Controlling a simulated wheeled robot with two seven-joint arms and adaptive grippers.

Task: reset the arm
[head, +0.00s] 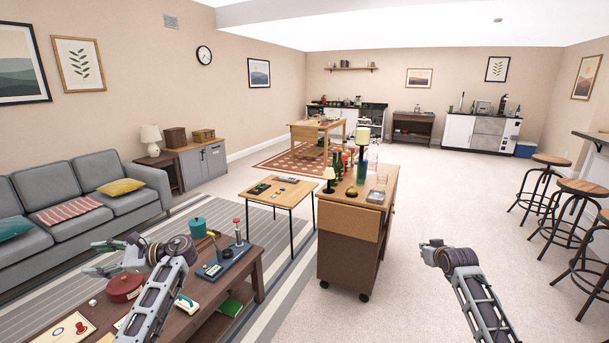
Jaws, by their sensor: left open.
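My left arm comes in from the lower left and its gripper (92,258) hangs over the low wooden coffee table (262,266). Its two fingers point left, are spread apart and hold nothing. My right arm comes in from the lower right. Its gripper (428,248) is over bare floor, right of the wheeled wooden cart (346,254). Its fingers are mostly hidden behind the wrist, so I cannot see whether they are open. I see nothing held there.
The coffee table carries a red round pot (124,288), a teal pot (197,227) and a blue-based device (226,260). The cart holds bottles (340,166). A small table (290,198) stands behind. Bar stools (583,188) line the right; carpet between is clear.

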